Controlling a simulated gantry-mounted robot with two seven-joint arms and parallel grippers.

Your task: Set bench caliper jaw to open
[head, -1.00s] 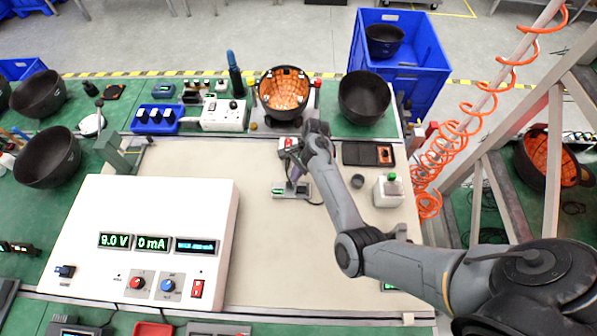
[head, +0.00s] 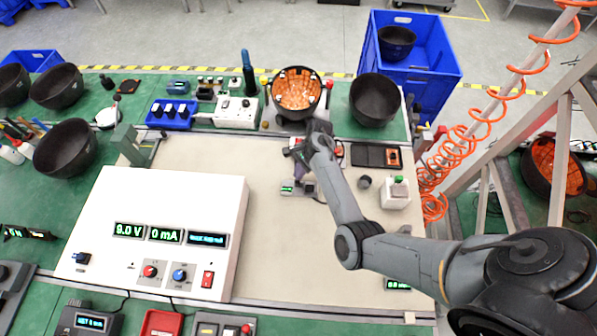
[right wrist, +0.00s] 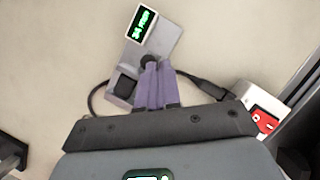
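The bench caliper (head: 297,188) is a small grey device with a green-lit display on the beige mat, and it also shows in the right wrist view (right wrist: 169,48). There I see its tilted display, a dark block and a small round dark knob (right wrist: 149,61). My right gripper (right wrist: 154,68) has purple fingers side by side with no clear gap. Their tips are over the caliper, beside or on the knob; I cannot tell if they touch it. In the head view my right arm partly hides the caliper. My left gripper is not in view.
A white power supply (head: 165,235) stands left of the caliper. A dark cable curves around the caliper. The front middle of the mat is clear.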

